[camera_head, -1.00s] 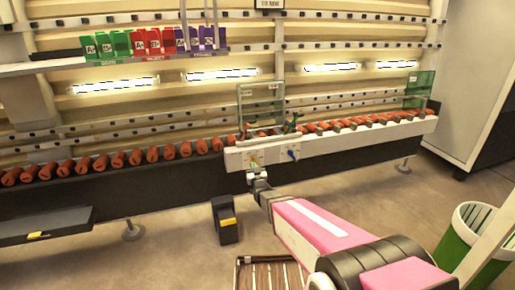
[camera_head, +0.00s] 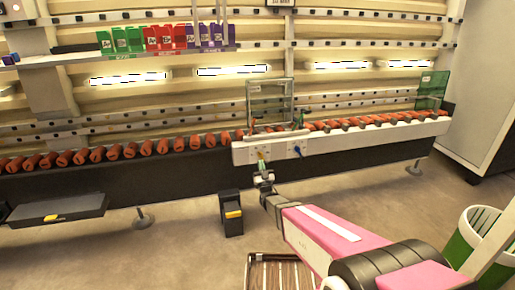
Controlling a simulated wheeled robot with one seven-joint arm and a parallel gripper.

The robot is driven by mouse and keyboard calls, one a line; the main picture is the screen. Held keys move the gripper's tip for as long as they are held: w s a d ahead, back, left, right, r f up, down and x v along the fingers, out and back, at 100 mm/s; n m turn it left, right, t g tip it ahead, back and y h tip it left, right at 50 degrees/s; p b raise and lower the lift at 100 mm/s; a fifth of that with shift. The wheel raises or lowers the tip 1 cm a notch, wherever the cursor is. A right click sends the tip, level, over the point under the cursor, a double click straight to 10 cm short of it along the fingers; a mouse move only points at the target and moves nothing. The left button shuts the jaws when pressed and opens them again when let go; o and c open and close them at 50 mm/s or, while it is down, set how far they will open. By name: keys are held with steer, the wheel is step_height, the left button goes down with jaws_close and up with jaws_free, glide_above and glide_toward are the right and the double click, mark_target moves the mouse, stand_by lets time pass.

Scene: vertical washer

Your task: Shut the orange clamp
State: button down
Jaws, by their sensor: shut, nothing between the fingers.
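I cannot pick out the orange clamp for certain. A small yellow-orange fitting (camera_head: 261,155) sits on the front of the white rail block (camera_head: 340,141), with a small blue fitting (camera_head: 297,151) to its right. My gripper (camera_head: 263,171) is shut and empty, just below the yellow-orange fitting. Whether they touch is too small to tell. A clear upright panel (camera_head: 270,97) stands behind the block, and a pale bar (camera_head: 278,136) lies at its foot.
A row of orange-red rollers (camera_head: 146,147) runs along the dark rail. A black box with a yellow label (camera_head: 232,214) stands on the floor. A slatted crate (camera_head: 277,271) and a green-and-white bin (camera_head: 477,235) are nearer. A grey cabinet (camera_head: 476,130) stands at right.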

mark_target(255, 134)
steer(key=x, duration=1.3)
steer(key=shift+w+a+r, duration=0.1)
steer(key=shift+w+r, duration=0.1)
steer(key=shift+w, duration=0.1)
steer(key=shift+r, duration=0.15)
